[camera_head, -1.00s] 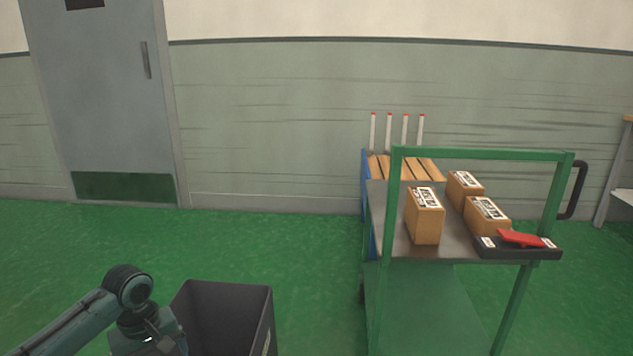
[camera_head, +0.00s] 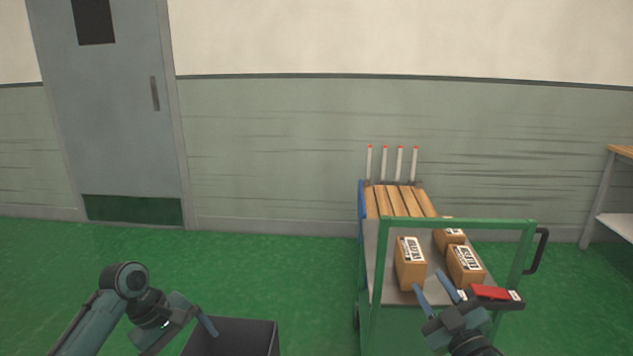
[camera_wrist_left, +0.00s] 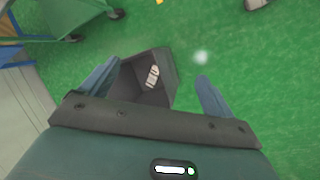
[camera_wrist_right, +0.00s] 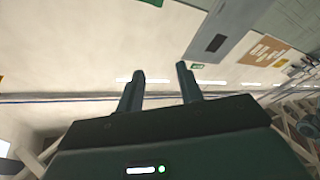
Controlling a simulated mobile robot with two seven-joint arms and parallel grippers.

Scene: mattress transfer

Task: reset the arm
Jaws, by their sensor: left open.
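My left gripper (camera_wrist_left: 158,70) is open and empty; its two fingers are wide apart in the left wrist view, with the dark bin (camera_wrist_left: 168,82) beyond and between them. In the head view my left arm is at the lower left, one finger showing near the bin (camera_head: 262,338). My right gripper (camera_head: 428,281) is raised in front of the green cart, in line with the boxes. In the right wrist view its fingers (camera_wrist_right: 160,72) are apart with nothing between them, facing the upper wall and ceiling.
The green cart (camera_head: 458,224) carries several cardboard boxes (camera_head: 410,262) and a red item (camera_head: 490,292). Wooden slats and white posts with red tips (camera_head: 384,163) stand behind. A small pale item (camera_wrist_left: 153,76) lies in the bin. A table (camera_head: 616,222) stands at right. Green floor is open at left.

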